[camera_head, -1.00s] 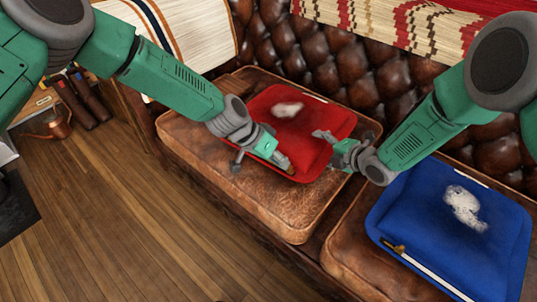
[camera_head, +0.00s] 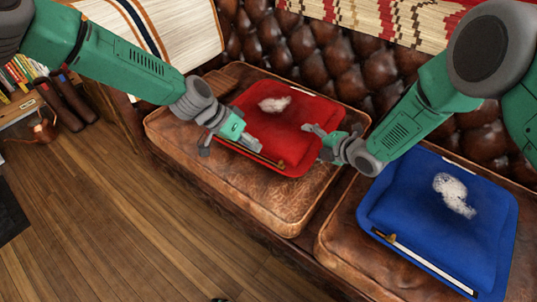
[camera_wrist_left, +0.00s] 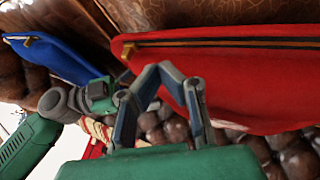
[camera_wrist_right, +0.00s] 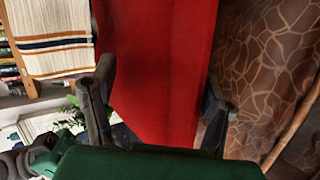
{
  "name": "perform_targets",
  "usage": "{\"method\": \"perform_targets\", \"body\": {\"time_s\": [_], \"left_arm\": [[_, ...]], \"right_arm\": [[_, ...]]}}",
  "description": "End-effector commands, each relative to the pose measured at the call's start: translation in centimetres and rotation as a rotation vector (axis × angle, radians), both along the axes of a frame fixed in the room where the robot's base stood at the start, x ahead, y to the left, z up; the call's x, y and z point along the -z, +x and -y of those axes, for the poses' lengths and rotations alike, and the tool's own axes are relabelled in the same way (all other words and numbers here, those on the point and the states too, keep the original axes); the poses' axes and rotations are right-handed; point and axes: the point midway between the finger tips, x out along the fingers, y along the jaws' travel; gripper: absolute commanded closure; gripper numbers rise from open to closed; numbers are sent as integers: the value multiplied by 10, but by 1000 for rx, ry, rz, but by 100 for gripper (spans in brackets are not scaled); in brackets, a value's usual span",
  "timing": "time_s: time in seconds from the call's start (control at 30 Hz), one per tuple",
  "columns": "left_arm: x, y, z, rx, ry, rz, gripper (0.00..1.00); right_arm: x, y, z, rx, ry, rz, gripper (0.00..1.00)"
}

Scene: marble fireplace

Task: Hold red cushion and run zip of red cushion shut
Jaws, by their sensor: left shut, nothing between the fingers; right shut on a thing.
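The red cushion (camera_head: 285,135) lies on the brown leather seat, with a white patch on top. Its zip (camera_head: 250,151) runs along the front edge as a dark, gold-edged line. The brass pull (camera_wrist_left: 128,50) shows in the left wrist view at one end of the zip; in the head view this is the right end. My left gripper (camera_head: 250,143) is shut and empty, just above the cushion's front part, apart from the pull. My right gripper (camera_head: 317,140) is shut on the red cushion's right side. Its fingers flank red cloth in the right wrist view (camera_wrist_right: 158,105).
A blue cushion (camera_head: 440,215) with a white patch and a pale zip strip lies on the right seat. The tufted leather backrest (camera_head: 325,60) rises behind. A striped blanket (camera_head: 165,30) hangs at the back left.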

Motion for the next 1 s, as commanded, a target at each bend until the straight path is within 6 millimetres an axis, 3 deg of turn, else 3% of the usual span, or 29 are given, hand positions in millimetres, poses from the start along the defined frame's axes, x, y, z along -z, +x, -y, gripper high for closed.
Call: {"method": "perform_targets", "body": {"time_s": [0.1, 0.3, 0.7, 0.73, 0.77, 0.8, 1.0], "left_arm": [[-21, -3, -18, -1, 2, 1, 100], [-44, -6, -35, -2, 2, -1, 100], [-50, -8, -41, -1, 3, -2, 100], [-50, -8, -41, -2, 3, -2, 100], [-50, -8, -41, -2, 3, -2, 100], [-50, -8, -41, -2, 3, -2, 100], [-51, -8, -41, -2, 3, 0, 100]], "right_arm": [[4, -3, 1, 0, -7, -10, 80], [4, -3, 2, -1, -8, -9, 80], [4, -2, 2, -1, -8, -7, 80], [4, -2, 2, -1, -9, -8, 23], [4, -2, 2, -1, -8, -7, 13], [4, -2, 2, -1, -7, -7, 6], [1, -1, 1, 0, -4, -1, 6]]}}
